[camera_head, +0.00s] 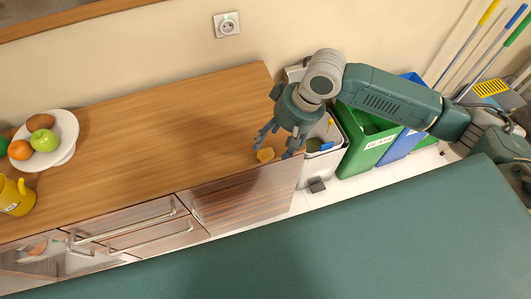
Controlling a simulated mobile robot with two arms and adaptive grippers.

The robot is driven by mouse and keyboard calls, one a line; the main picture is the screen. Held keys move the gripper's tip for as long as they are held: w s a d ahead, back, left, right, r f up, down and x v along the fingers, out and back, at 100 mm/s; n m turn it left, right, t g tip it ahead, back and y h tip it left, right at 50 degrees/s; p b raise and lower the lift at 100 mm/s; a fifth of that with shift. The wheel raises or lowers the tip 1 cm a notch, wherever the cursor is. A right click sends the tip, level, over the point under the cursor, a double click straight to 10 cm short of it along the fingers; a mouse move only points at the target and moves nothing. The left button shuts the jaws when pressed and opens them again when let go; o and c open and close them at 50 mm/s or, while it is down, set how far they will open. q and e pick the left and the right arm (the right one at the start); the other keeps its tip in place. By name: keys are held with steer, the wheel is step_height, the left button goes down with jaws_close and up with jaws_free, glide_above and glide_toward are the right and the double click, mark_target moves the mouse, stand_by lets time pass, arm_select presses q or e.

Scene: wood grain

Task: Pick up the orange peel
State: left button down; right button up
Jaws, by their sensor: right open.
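The orange peel (265,155) is a small orange-yellow piece lying on the wooden counter (160,115), near its front right corner. My right gripper (274,148) is above the counter's right end, pointing down, with its fingers spread around the peel's place. One finger is to the left of the peel and another to its right. I cannot tell whether any finger touches it. My left gripper does not show.
A white plate (66,154) with fruit and a yellow mug (16,196) stand at the counter's left end. A grey bin (322,165), a green bin (368,140) and a blue bin (405,143) stand right of the counter. The counter's middle is clear.

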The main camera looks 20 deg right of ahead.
mark_target(268, 152)
steer(key=shift+p+x, duration=0.6)
steer(key=shift+x, duration=2.8)
steer(key=shift+d+f, duration=0.1)
steer(key=shift+d, duration=0.15)
steer(key=c, duration=1)
